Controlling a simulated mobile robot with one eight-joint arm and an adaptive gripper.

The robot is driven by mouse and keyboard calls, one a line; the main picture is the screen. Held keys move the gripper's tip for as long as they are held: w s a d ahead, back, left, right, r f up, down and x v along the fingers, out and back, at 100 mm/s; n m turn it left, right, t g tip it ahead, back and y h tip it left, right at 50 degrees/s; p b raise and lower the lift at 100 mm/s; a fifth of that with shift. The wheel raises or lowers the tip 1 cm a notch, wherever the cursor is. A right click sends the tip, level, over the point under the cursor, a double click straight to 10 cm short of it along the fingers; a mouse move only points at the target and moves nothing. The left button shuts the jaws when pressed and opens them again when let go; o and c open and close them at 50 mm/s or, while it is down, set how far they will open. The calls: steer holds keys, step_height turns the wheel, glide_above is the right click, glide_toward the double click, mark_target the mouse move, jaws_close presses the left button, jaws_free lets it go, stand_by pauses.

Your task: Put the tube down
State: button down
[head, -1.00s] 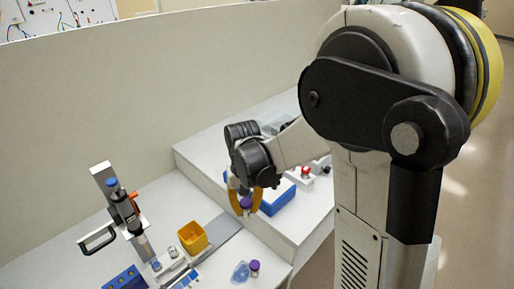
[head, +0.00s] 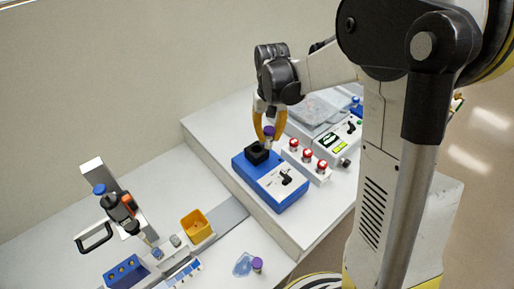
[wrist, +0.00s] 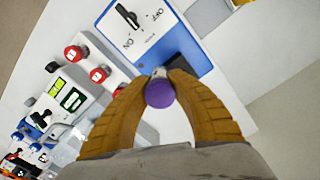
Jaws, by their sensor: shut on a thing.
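My gripper (head: 269,134) is shut on a purple-capped tube (head: 269,130), held upright with its pale body pointing down. The cap (wrist: 160,93) shows between the two yellow fingers in the wrist view. In the head view the tube appears just behind and above the black cup (head: 256,153) of a blue device (head: 270,182) on the raised bench. I cannot tell whether the tube touches the cup. The wrist view shows the device's ON/OFF switch (wrist: 128,15) beyond the fingers.
A row of red-knobbed pieces (head: 307,157) and a grey instrument (head: 335,140) stand close right of the device. On the lower bench are a yellow container (head: 197,226), a pipette on a stand (head: 120,210) and a blue rack (head: 127,272). The raised bench left of the device is clear.

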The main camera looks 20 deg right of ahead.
mark_target(257, 146)
steer(key=w+a+f, duration=0.2)
steer(key=w+a, duration=0.1)
steer(key=shift+f+b, duration=0.35)
steer(key=shift+f, duration=0.05)
step_height(257, 146, down, 4)
steer(key=shift+b, duration=0.6)
steer(key=shift+r, duration=0.15)
